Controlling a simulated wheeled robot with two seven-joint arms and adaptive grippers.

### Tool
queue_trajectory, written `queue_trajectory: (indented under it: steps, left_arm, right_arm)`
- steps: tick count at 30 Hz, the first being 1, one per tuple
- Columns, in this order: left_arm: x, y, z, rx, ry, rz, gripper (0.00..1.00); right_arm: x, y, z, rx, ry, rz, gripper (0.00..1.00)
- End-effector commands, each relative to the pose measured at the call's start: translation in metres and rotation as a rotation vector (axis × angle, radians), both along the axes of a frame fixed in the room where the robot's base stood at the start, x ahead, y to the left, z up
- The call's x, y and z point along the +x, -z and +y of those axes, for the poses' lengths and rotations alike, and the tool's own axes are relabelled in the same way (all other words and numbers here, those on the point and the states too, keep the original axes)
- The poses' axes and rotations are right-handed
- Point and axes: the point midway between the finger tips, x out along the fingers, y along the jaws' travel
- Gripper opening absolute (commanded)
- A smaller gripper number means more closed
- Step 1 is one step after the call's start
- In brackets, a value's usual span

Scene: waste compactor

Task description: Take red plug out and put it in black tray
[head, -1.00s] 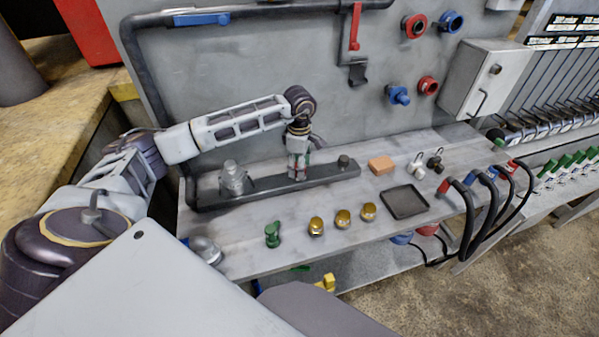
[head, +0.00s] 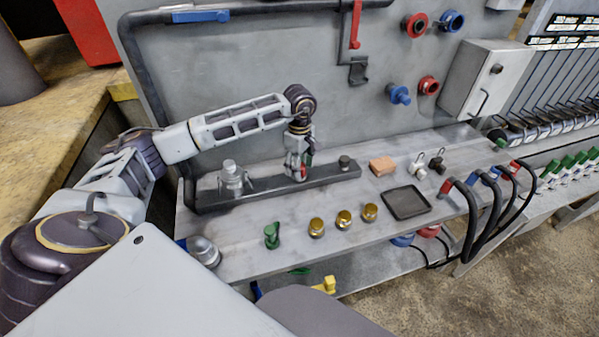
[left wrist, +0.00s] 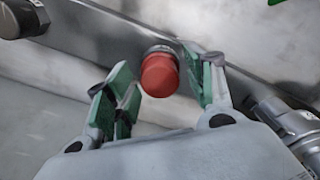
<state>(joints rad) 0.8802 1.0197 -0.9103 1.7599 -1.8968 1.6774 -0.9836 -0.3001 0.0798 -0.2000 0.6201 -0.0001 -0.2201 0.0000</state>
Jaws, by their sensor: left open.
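The red plug (left wrist: 160,75) sits upright in the dark grey rail in the left wrist view, with a metal collar at its base. My left gripper (left wrist: 166,88) is open, with one green-padded finger on each side of the plug, seemingly without touching it. In the head view my left gripper (head: 297,174) points down over the rail (head: 265,189), and only a bit of the red plug (head: 308,161) shows by the fingers. The black tray (head: 406,203) lies empty on the grey bench to the right. My right gripper is not in view.
A metal fitting (head: 232,178) stands left on the rail, and a dark knob (head: 345,162) at its right end. Several brass caps (head: 343,219) and a green part (head: 271,236) stand in front. An orange block (head: 382,166) lies behind the tray.

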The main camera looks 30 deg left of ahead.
Motion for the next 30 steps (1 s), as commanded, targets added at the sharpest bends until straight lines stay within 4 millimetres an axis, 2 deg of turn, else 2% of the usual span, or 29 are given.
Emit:
queue_trajectory:
  steps: [12,21,24,30]
  left_arm:
    - [0.000,0.001,0.000,0.001,0.224,-0.001,0.54]
    - [0.000,0.000,0.000,0.001,0.239,0.000,0.54]
    - [0.000,0.000,0.000,0.001,0.242,-0.001,0.54]
    - [0.000,0.001,0.000,0.001,0.309,-0.001,0.54]
  right_arm:
    - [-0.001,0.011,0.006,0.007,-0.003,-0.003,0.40]
    - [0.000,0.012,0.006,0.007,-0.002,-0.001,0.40]
    - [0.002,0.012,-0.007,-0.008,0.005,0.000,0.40]
    - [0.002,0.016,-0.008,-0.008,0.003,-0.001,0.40]
